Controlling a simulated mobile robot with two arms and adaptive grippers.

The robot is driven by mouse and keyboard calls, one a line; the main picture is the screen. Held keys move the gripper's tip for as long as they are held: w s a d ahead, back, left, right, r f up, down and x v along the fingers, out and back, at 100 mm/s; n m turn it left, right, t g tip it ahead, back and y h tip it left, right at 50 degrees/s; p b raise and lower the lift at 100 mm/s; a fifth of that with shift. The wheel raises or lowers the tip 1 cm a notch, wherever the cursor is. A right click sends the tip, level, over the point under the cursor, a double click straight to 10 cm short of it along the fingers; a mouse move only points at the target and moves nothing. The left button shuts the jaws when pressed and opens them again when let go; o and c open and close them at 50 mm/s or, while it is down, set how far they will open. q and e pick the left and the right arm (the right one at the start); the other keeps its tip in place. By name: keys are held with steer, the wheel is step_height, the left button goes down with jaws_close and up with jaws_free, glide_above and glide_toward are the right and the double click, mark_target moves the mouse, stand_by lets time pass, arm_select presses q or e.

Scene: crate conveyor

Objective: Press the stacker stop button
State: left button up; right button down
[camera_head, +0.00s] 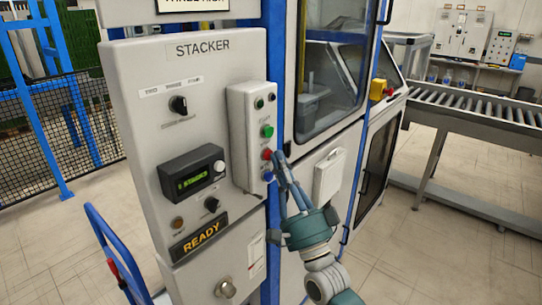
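The STACKER panel (218,75) is a grey cabinet face. A light grey button box (242,115) is mounted on its right edge. The box carries a green button (267,131), a red button (267,154) below it and a blue button (268,176) lower down. My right gripper (279,157) comes up from below, with its fingertips together and empty. The tips are just right of the red button in the picture; I cannot tell whether they touch it. My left gripper is out of view.
The panel also bears a black knob (178,104), a small lit display (193,181) and a READY sign (200,239). A blue-framed machine with a window (335,80) stands right behind. A roller conveyor (475,108) is at the right, with open floor before it.

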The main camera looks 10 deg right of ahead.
steer(key=shift+s+d, duration=0.4)
steer(key=shift+s, duration=0.15)
steer(key=s+d, duration=0.1)
steer(key=s, duration=0.1)
steer(key=s+d+p, duration=0.1)
steer(key=s+d, duration=0.1)
stand_by(0.4)
stand_by(0.4)
